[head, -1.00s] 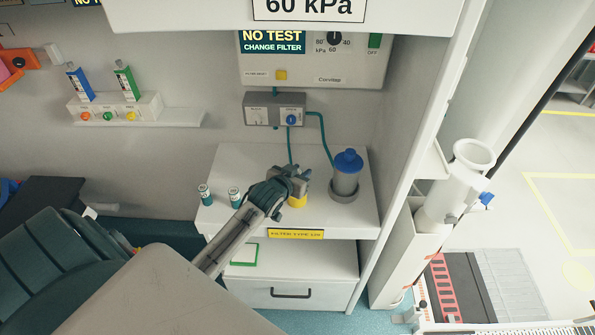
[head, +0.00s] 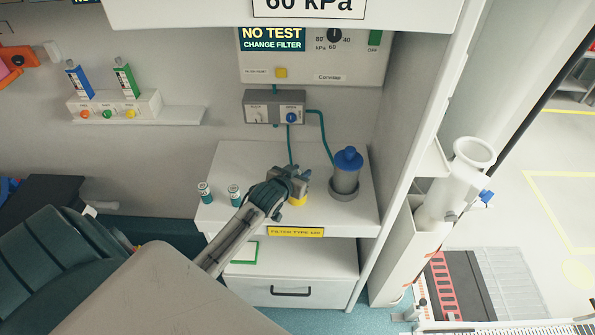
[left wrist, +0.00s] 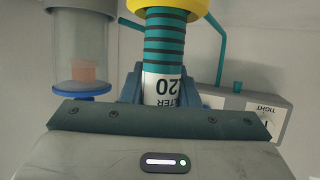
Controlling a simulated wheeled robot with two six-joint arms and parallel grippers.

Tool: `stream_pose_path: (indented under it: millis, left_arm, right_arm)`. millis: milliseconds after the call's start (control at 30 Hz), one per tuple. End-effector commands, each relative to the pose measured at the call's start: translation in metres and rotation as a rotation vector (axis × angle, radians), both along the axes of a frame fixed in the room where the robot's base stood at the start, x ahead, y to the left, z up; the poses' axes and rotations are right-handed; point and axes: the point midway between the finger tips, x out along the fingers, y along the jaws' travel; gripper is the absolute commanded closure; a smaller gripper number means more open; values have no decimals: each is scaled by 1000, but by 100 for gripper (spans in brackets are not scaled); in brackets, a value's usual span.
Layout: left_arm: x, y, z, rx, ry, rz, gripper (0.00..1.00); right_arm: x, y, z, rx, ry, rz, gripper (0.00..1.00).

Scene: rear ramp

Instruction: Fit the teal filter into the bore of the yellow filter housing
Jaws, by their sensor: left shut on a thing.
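My left gripper (head: 298,182) is over the white counter, directly above the yellow filter housing (head: 298,201), and hides most of it. In the left wrist view the gripper is shut on the teal filter (left wrist: 166,45), around its white label part, whose print is upside down. The filter's ribbed teal end points at the yellow housing (left wrist: 180,6) at the picture's top edge and meets its rim there. They look roughly in line. I cannot tell how far the end is inside the bore. My right gripper is not in view.
A clear canister with a blue lid (head: 348,158) stands close right of my gripper. Two small teal-and-white cylinders (head: 235,193) stand left on the counter (head: 325,221). Teal hoses run from the grey valve box (head: 274,107) behind. The counter's front edge bears a yellow label (head: 296,232).

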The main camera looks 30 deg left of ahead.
Motion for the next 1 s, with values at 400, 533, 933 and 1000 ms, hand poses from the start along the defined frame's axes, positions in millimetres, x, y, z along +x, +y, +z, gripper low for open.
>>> stream_pose_path:
  millis: [400, 533, 933, 1000]
  left_arm:
    - [0, 0, -11, 0, -1, 0, 94]
    - [0, 0, -14, 0, -1, 0, 94]
    - [0, 0, -25, 0, 0, 0, 94]
    - [0, 0, -26, 0, 0, 0, 94]
  right_arm:
    - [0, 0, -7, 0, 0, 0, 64]
    - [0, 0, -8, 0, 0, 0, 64]
    - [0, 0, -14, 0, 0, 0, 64]
    - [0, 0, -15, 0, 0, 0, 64]
